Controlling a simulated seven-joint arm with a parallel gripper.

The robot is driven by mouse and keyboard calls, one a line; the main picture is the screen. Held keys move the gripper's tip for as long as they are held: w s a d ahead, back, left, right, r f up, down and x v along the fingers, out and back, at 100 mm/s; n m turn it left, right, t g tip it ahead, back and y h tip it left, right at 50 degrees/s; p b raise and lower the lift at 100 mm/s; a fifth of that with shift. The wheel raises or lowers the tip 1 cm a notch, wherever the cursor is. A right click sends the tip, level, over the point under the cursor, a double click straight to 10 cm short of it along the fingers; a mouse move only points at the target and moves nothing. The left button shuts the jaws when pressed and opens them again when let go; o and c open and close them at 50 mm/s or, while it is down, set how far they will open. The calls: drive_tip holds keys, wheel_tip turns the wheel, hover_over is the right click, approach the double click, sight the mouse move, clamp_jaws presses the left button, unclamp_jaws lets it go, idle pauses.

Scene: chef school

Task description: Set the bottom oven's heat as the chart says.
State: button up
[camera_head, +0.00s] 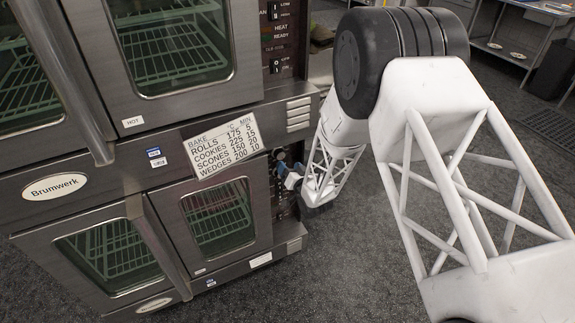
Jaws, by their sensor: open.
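The bottom oven (175,190) has two glass doors and a dark control panel (279,206) on its right side. A dark round knob (280,156) shows near the top of that panel. My gripper (286,174) is open at the panel, just below this knob; I cannot tell whether it touches anything. My arm covers part of the panel, and its markings are too small to read. The chart (224,146), a white card headed BAKE, °C, MIN, hangs tilted between the ovens. Its °C column reads rolls 175, cookies 225, scones 150, wedges 200.
The top oven (120,105) has its own panel (280,40) with switches and HEAT and READY labels. The bottom oven's door handle (160,245) sticks out left of my gripper. The grey floor (350,270) is clear. A metal table (510,55) stands at the back right.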

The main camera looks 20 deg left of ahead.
sight(281, 156)
idle(0.5)
drive_tip(key=n, duration=0.9)
drive_tip(key=shift+s+d, duration=0.35)
drive_tip(key=shift+s, duration=0.05)
drive_tip(key=shift+w+a, duration=0.1)
drive_tip(key=shift+x, duration=3.75)
drive_tip(key=c, duration=0.9)
